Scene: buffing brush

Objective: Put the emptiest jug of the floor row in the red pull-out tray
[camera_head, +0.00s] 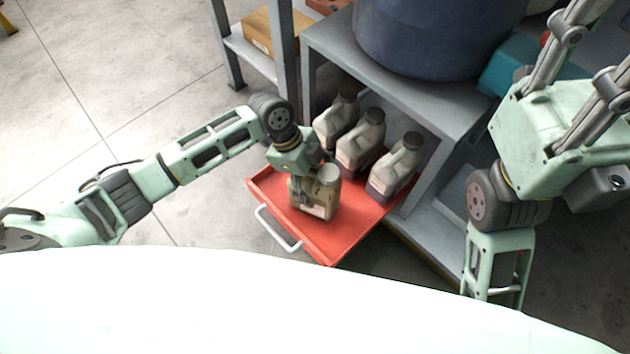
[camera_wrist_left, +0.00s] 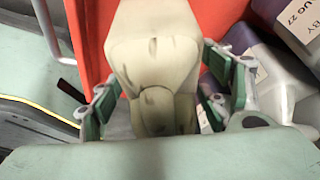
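In the head view the red pull-out tray (camera_head: 335,247) sticks out from under a grey bench, its pale handle toward the lower left. A beige jug (camera_head: 315,208) stands upright, apparently on the tray. My left gripper (camera_head: 306,186) is at this jug's top. In the left wrist view the green finger pads (camera_wrist_left: 160,95) flank the jug (camera_wrist_left: 155,60), with gaps beside its narrow upper part; the fingers look open. Three similar jugs, far (camera_head: 335,122), middle (camera_head: 357,147) and near (camera_head: 393,170), stand in a row behind, with dark lower parts. My right gripper is out of view.
The grey bench (camera_head: 425,100) overhangs the row and carries a large dark blue drum (camera_head: 435,35). A bench leg (camera_head: 432,185) stands right of the near jug. A shelf at the upper left holds a cardboard box (camera_head: 275,30). The floor (camera_head: 120,60) at left is clear.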

